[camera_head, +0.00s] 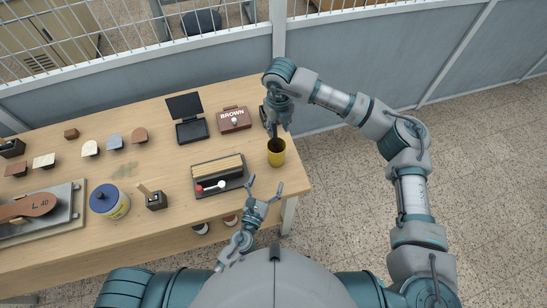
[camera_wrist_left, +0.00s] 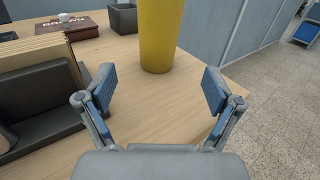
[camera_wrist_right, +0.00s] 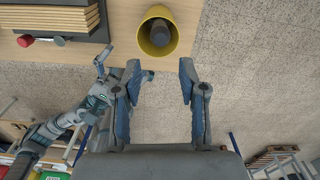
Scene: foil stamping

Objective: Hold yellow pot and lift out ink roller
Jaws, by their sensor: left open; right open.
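The yellow pot (camera_head: 277,158) stands upright near the right end of the wooden table. It shows in the left wrist view (camera_wrist_left: 160,36) and from above in the right wrist view (camera_wrist_right: 148,46). The dark grey end of the ink roller (camera_wrist_right: 160,34) sticks up inside the pot; its lower part is hidden. My left gripper (camera_head: 266,186) is open and empty on the near side of the pot, with the pot just beyond its fingertips (camera_wrist_left: 160,85). My right gripper (camera_head: 279,126) is open above the pot, pointing down; its fingertips (camera_wrist_right: 160,72) are not around the roller.
A dark tray (camera_head: 218,187) with wooden strips and a red-handled tool lies left of the pot. A brown box (camera_head: 234,119) and an open black case (camera_head: 188,130) stand behind. A blue-lidded can (camera_head: 108,201) stands further left. The table's right edge is close to the pot.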

